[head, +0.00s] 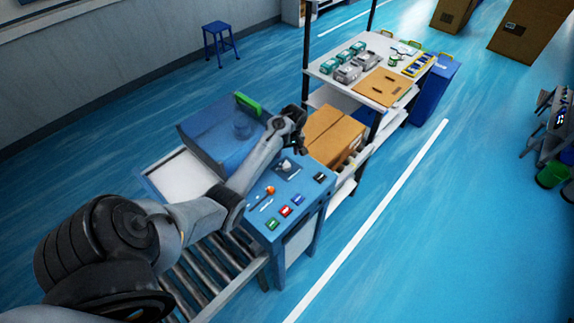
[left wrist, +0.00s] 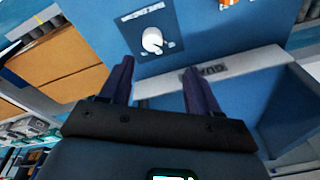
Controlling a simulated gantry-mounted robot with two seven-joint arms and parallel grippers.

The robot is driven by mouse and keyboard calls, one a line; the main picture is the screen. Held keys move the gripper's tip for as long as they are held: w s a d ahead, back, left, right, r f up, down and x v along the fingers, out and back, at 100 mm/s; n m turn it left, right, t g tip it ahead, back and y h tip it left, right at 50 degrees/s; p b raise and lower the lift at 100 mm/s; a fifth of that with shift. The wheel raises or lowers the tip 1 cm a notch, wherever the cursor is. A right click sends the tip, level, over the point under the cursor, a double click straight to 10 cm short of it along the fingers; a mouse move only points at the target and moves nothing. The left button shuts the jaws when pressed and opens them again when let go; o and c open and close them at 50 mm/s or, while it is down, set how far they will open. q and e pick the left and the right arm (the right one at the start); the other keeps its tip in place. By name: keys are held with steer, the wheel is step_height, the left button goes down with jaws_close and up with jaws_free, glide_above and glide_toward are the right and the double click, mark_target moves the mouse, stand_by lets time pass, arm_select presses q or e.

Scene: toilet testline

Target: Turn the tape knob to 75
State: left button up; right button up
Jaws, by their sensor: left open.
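The tape knob (left wrist: 152,40) is a pale round knob on a dark blue plate with small white markings around it. I cannot read the values or its setting. It also shows as a small grey knob on the blue control panel (head: 286,166) in the head view. My left gripper (head: 301,147) is above the far part of the panel, close to the knob. In the left wrist view its two dark fingers (left wrist: 158,66) are apart with nothing between them, and the knob lies just beyond the fingertips, apart from them. My right gripper is not in view.
The panel also bears an orange-topped lever (head: 270,190), and green (head: 272,224), red (head: 285,211) and blue (head: 299,200) buttons. A translucent blue cover (head: 215,140) with a green handle stands left of my gripper. Cardboard boxes (head: 335,138) sit on the shelf to the right.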

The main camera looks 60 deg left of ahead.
mark_target(287, 164)
arm_select(q)
steer(key=f+n, duration=0.1)
steer(key=f, duration=0.2)
steer(key=a+f+n+h+b, duration=0.1)
steer(key=f, duration=0.3)
steer(key=a+f+b, duration=0.1)
steer(key=f, duration=0.2)
steer(key=shift+w+f+n+h, duration=0.25)
steer(key=shift+w+n+h, duration=0.1)
steer(key=shift+n+h, duration=0.05)
steer(key=c, duration=1)
steer(key=shift+c, duration=0.2)
